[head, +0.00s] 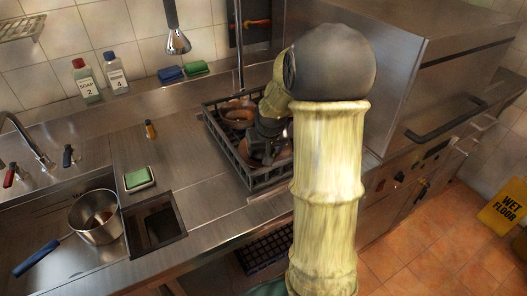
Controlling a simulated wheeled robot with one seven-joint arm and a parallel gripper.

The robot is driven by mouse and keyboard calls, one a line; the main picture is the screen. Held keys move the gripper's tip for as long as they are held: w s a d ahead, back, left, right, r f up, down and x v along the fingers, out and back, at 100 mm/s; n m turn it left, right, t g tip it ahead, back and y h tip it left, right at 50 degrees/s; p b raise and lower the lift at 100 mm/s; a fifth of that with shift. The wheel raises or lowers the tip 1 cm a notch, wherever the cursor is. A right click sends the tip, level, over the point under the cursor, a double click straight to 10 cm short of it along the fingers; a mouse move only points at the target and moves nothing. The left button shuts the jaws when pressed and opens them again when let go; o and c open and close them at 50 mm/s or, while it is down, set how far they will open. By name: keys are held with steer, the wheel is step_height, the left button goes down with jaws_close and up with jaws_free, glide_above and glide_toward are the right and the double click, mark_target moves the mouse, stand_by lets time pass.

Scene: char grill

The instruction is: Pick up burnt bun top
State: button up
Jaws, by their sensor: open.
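My gripper (263,150) is open and points down into the dark wire rack (224,166) on the steel counter. Inside the rack, a brown round item (235,110) shows at the back left. A second reddish-brown round item (281,150) is partly hidden behind my gripper. They look like dishes, and I cannot tell whether either is the burnt bun top. I cannot make out a burnt bun top for certain. My arm hides the area to the right of the rack.
A green sponge (138,177) and two bottles (87,82) are on the counter left of the rack. A large steel machine (440,60) stands at the right. Bare counter (190,160) lies left of the rack.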

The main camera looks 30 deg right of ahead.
mark_target(265, 151)
steer(key=shift+s+f, duration=0.2)
steer(key=shift+f, duration=0.2)
steer(key=c, duration=0.6)
steer(key=shift+r, duration=0.5)
steer(key=r+p, duration=0.1)
steer(key=r, duration=1.6)
steer(key=shift+w+r+p, duration=0.2)
steer(key=shift+p, duration=0.1)
